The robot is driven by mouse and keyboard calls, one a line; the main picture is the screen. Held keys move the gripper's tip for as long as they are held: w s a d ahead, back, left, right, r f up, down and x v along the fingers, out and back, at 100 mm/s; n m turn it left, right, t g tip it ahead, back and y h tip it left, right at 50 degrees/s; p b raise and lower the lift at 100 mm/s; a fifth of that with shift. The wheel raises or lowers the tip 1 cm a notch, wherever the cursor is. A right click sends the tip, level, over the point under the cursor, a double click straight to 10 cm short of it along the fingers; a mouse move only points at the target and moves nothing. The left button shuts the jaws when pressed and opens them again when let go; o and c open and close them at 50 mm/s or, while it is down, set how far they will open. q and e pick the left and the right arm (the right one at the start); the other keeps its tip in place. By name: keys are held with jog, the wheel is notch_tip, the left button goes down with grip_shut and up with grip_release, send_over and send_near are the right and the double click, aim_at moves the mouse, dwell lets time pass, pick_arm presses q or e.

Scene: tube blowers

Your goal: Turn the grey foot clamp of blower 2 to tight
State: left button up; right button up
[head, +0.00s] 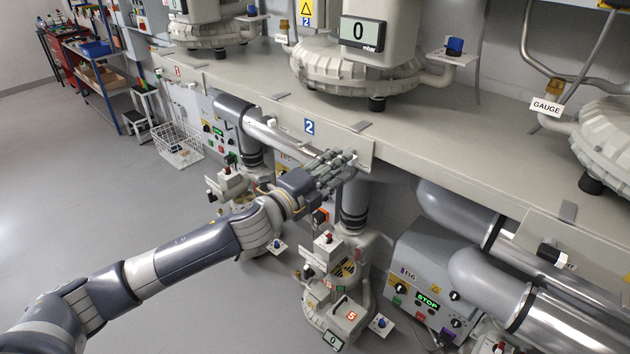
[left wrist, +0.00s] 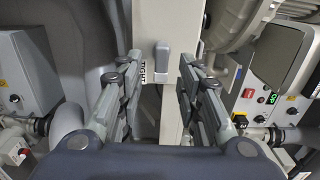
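My left gripper (head: 338,166) is at the front edge panel of the bench, to the right of the blue 2 sign (head: 309,126). In the left wrist view the left gripper (left wrist: 160,82) is open, one row of fingers on each side. A grey clamp handle (left wrist: 162,58) shows ahead, between the fingers and apart from them. Beside it is a label reading TIGHT (left wrist: 150,69). In the head view my fingers hide this handle. Blower 2 (head: 352,65) stands on the bench above, its display reading 0. My right gripper is not in view.
The bench (head: 440,130) runs along the back, with pipes (head: 270,136) under its edge. The floor (head: 110,190) at the left is clear. A wire basket (head: 180,145) stands further back.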

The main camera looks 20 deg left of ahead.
pick_arm(q)
jog(key=v, duration=0.9)
dwell(0.3)
